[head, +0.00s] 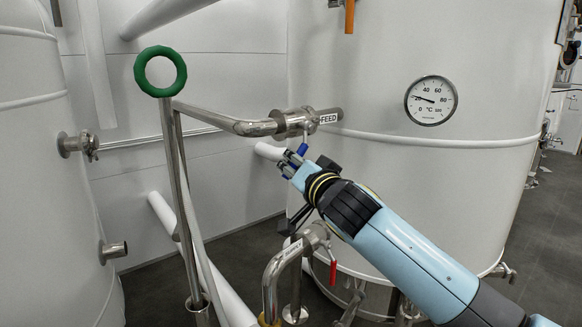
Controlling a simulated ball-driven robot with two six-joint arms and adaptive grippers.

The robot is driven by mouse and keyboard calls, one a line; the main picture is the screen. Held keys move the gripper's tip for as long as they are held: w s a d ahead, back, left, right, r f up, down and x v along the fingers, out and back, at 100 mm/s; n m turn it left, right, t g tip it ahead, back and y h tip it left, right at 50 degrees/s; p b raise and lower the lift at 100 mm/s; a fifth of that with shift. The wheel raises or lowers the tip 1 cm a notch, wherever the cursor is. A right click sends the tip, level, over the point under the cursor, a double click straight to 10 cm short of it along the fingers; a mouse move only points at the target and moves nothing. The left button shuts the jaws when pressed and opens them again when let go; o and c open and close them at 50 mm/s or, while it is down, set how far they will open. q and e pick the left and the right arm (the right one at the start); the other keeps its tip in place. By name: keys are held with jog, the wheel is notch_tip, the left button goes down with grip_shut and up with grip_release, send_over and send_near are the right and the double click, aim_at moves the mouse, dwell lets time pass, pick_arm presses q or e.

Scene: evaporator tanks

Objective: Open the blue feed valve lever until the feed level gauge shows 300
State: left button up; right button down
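The feed valve (296,123) is a steel fitting on a pipe at the front of the large white tank, with a white FEED label (328,118). The blue lever (303,149) hangs below it, and only a short blue part shows. My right gripper (292,160) reaches in from the lower right, with its fingertips at or just beside the blue lever. I cannot tell whether the fingers touch it or are closed around it. My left gripper is not in view. No feed level gauge reading 300 can be made out.
A round dial (431,101) marked °C is on the large tank (400,45). A green ring handle (160,71) tops a steel post at left. A red lever (333,272) hangs by the curved lower pipe (276,270). An orange handle (349,16) is above.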

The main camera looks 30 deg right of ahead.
jog(key=d+f+n+b, duration=0.2)
jog(key=b, duration=0.3)
jog(key=shift+f+n+t, duration=0.1)
jog(key=shift+n+t, duration=0.2)
jog(key=shift+n, duration=0.1)
jog(key=c, duration=2)
grip_release()
jog(key=o, duration=0.7)
jog(key=shift+s+d+r, duration=0.2)
jog(key=shift+s+r, duration=0.05)
jog(key=shift+s, duration=0.1)
jog(key=shift+o, duration=0.2)
jog(key=shift+w+a, duration=0.1)
jog(key=shift+w, duration=0.05)
jog(key=shift+r, duration=0.1)
jog(key=s+a, duration=0.2)
jog(key=s, duration=0.9)
jog(key=shift+s+f, duration=0.35)
jog(key=shift+f, duration=0.1)
